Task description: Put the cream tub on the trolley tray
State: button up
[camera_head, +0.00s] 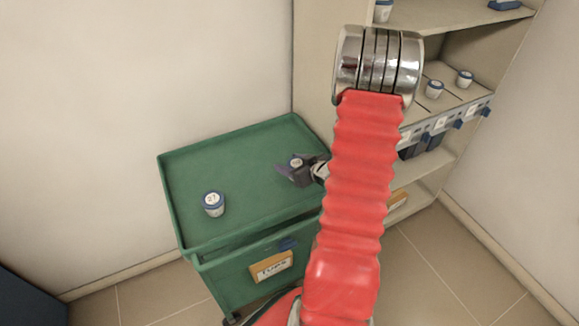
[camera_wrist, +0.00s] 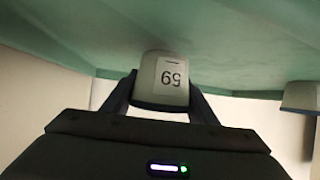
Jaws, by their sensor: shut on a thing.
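My gripper (camera_head: 300,172) is shut on a small cream tub (camera_wrist: 163,78), with one finger on each side of it. The tub's white label appears upside down in the wrist view and seems to read 59. In the head view only its top (camera_head: 296,162) shows between the dark fingers. The gripper and tub are over the right part of the green trolley tray (camera_head: 240,163). In the wrist view the tub meets the green tray surface (camera_wrist: 235,45); I cannot tell whether it touches or hovers just above.
Another tub (camera_head: 213,203), with a blue rim, stands on the tray's left front part; the tray's middle is bare. A shelf unit (camera_head: 313,70) stands behind right, with several tubs, including one (camera_head: 434,89).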

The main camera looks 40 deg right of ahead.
jog(key=shift+f, duration=0.55)
jog(key=shift+f, duration=0.1)
jog(key=o, duration=1.1)
jog(key=shift+o, duration=0.2)
jog(key=shift+s+r, duration=0.35)
jog(key=v, duration=1.1)
jog(key=shift+s, duration=0.1)
